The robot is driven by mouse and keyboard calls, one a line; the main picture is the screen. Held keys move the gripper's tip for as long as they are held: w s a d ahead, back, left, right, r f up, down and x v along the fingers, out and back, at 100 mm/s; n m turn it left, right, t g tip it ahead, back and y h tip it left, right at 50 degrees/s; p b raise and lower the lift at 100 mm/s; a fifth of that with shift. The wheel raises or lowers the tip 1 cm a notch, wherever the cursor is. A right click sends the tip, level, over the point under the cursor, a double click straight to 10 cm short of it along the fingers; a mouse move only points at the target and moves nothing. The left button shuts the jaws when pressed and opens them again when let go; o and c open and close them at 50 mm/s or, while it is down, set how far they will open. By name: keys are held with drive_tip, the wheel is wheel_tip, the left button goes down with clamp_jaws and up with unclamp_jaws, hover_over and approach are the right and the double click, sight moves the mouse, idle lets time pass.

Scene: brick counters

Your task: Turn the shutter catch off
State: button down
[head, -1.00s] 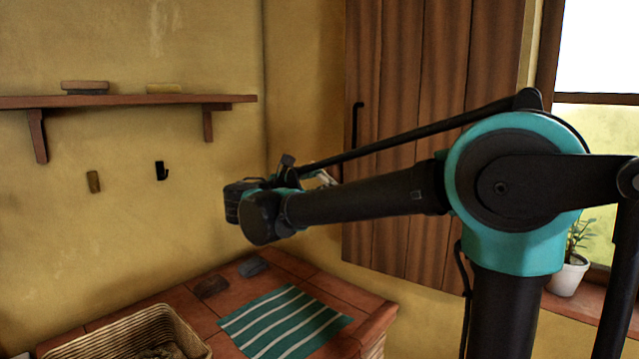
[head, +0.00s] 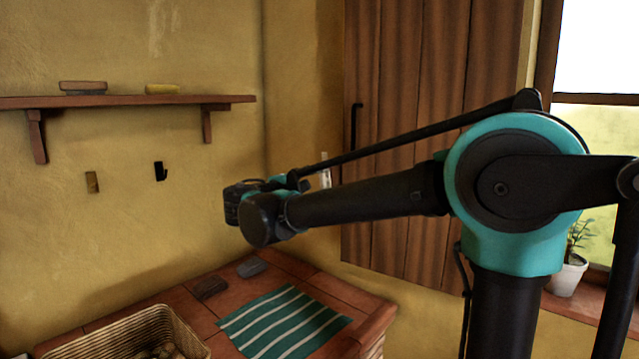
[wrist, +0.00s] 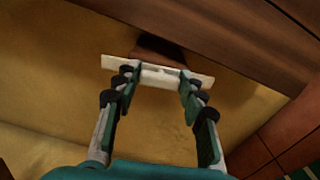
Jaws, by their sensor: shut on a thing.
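The shutter catch (wrist: 205,79) is a pale cream bar on a brown block (wrist: 160,48) in the wrist view. It crosses in front of the block beside the wooden shutter edge. My gripper (wrist: 159,82) has its two fingers shut on the middle of the bar, one on each side, with both bar ends sticking out. In the head view, a small pale upright piece of the catch (head: 325,178) shows just left of the brown plank shutter (head: 400,225). My arm hides most of that area, and the fingertips are not clear there.
A brick counter (head: 372,318) below carries a striped green cloth (head: 285,320), a wicker basket (head: 120,335) and two small dark blocks. A wall shelf (head: 130,101) and two hooks are at left. A potted plant (head: 567,275) stands on the window sill at right.

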drive_tip(key=shift+f+m, duration=0.1)
drive_tip(key=shift+m, duration=0.8)
drive_tip(key=c, duration=0.9)
unclamp_jaws()
drive_tip(key=v, duration=1.2)
drive_tip(key=shift+a, duration=0.1)
